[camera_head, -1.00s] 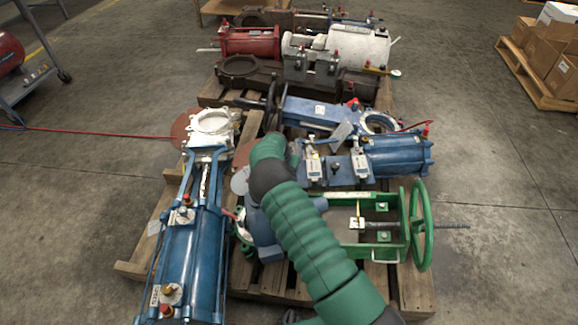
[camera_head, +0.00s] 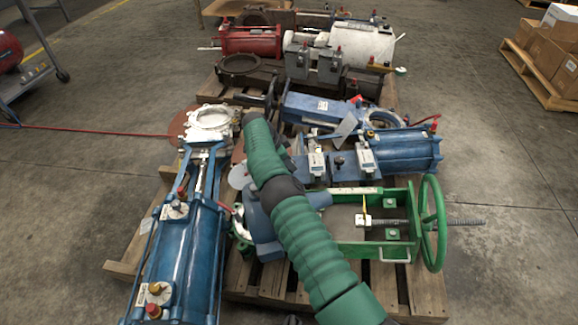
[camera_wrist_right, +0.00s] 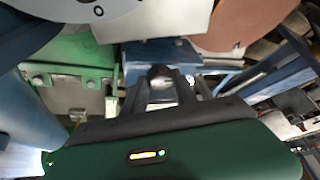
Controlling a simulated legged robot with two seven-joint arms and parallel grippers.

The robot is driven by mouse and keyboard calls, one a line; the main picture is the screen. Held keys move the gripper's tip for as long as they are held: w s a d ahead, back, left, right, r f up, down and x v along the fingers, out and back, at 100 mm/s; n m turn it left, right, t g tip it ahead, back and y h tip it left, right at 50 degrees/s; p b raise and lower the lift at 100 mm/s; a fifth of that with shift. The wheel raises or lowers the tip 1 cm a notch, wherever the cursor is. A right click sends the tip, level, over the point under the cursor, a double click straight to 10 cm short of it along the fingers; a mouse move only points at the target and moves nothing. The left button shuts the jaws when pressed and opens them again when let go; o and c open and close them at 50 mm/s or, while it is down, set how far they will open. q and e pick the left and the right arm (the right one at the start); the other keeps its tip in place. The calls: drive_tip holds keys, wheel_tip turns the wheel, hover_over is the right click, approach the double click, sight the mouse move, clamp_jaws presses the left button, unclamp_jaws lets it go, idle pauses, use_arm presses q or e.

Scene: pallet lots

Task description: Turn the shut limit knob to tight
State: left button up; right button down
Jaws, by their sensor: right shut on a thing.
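In the right wrist view, a small rounded grey metal knob (camera_wrist_right: 160,74) sits in front of a blue bracket (camera_wrist_right: 160,52). The two dark fingers of my right gripper (camera_wrist_right: 161,84) reach up to it, one on each side, and are shut on it. Which setting the knob is at cannot be read. In the head view, my green right arm comes up from the bottom over the pallet and hides the knob and most of the gripper. My left gripper is not in view.
A blue actuator (camera_head: 178,262) lies at the left of the pallet. A green frame with a handwheel (camera_head: 433,222) and threaded rod stands at the right. A blue cylinder (camera_head: 405,150) lies behind it. Red and white actuators (camera_head: 360,46) lie farther back. Concrete floor is open on the right.

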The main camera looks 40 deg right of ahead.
drive_tip(key=shift+w+a, duration=0.15)
drive_tip(key=shift+w, duration=0.05)
idle(0.4)
drive_tip(key=c, duration=1)
unclamp_jaws()
drive_tip(key=p+v, duration=0.9)
drive_tip(key=v, duration=0.7)
drive_tip(key=shift+r+p, duration=0.25)
drive_tip(key=shift+p, duration=0.05)
drive_tip(key=shift+a, duration=0.1)
